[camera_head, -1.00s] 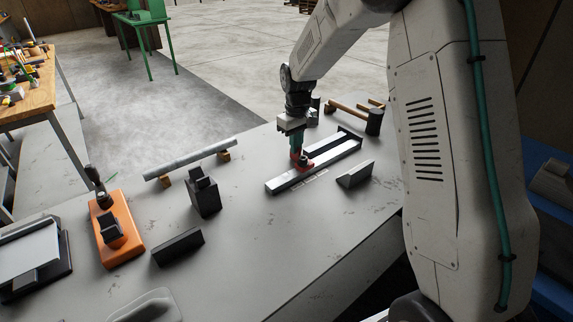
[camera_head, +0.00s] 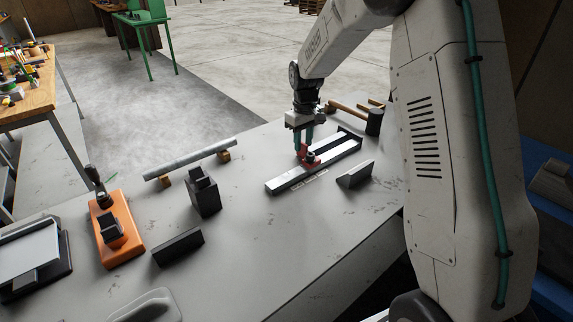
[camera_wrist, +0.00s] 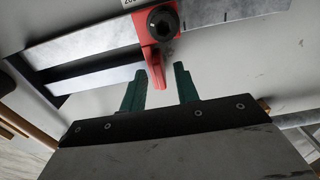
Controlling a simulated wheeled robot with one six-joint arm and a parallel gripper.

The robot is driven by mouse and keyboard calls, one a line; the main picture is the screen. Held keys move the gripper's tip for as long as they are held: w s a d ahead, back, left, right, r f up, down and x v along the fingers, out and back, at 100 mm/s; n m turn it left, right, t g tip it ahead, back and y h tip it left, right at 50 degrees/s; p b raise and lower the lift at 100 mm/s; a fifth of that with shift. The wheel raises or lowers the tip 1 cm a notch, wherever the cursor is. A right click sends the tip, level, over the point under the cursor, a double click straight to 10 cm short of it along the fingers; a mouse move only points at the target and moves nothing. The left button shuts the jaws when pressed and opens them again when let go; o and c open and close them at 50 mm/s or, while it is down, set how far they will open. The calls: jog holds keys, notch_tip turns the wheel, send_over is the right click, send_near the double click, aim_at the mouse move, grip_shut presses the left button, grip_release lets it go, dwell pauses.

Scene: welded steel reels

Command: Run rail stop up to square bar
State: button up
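The red rail stop (camera_head: 312,158) with its dark knob sits on the long grey rail (camera_head: 283,182), partway along; the stop also shows in the wrist view (camera_wrist: 154,62). A pale square bar (camera_head: 333,148) lies alongside the rail, towards its dark far end. In the wrist view the bar (camera_wrist: 95,76) reaches to the red tongue of the stop, with no clear gap; I cannot tell if they touch. My gripper (camera_head: 303,150) is open, its green fingers (camera_wrist: 159,70) apart and to either side of the tongue's tip, not clamped on it.
A dark wedge-like block (camera_head: 355,174) lies right of the rail. A dark upright block (camera_head: 204,196), a dark bar (camera_head: 178,247) and an orange fixture (camera_head: 118,238) stand left. A hammer (camera_head: 374,121) lies behind. The tabletop in front of the rail is clear.

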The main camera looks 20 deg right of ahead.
aim_at(304, 144)
jog(key=shift+r, duration=3.5)
jog(key=shift+s, duration=0.2)
jog(key=shift+m+g, duration=0.7)
jog(key=s, duration=0.3)
jog(key=s+f, duration=0.1)
jog(key=s, duration=0.1)
jog(key=shift+s+a, duration=0.1)
jog(key=shift+a, duration=0.2)
jog(key=s+a+r+t, duration=0.1)
jog(key=s+r, duration=0.2)
jog(key=s, duration=0.8)
jog(key=s+a+r+m+t, duration=0.1)
jog(key=s+r, duration=0.3)
jog(key=s, duration=0.8)
jog(key=s+a+r+m, duration=0.1)
jog(key=s+r, duration=0.3)
jog(key=s, duration=0.8)
jog(key=shift+s+a+t, duration=0.15)
jog(key=shift+a+t, duration=0.25)
jog(key=shift+a, duration=0.4)
